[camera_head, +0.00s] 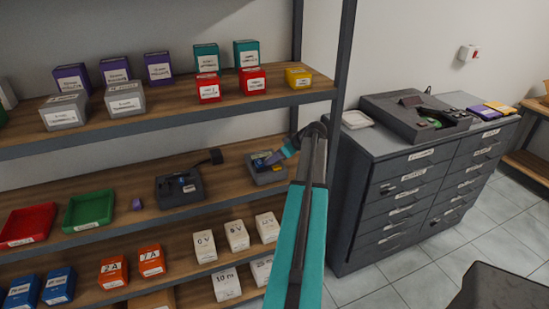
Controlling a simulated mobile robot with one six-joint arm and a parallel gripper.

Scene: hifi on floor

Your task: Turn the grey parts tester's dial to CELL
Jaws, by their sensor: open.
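A small grey box-shaped device (268,176), which looks like the grey parts tester, sits on the middle wooden shelf, just left of the rack's post. My gripper (270,160) is at the end of my teal and dark arm, which reaches up from the bottom of the picture and bends left. The gripper is open, with its fingertips over the top of the grey device. They cover most of its top, so I cannot see the dial's setting or read CELL. I cannot tell whether the fingers touch the dial.
A dark device (180,189) with a black plug-like part stands left of the tester. Green (89,211) and red (28,226) trays lie farther left. A drawer cabinet (408,196) stands at right.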

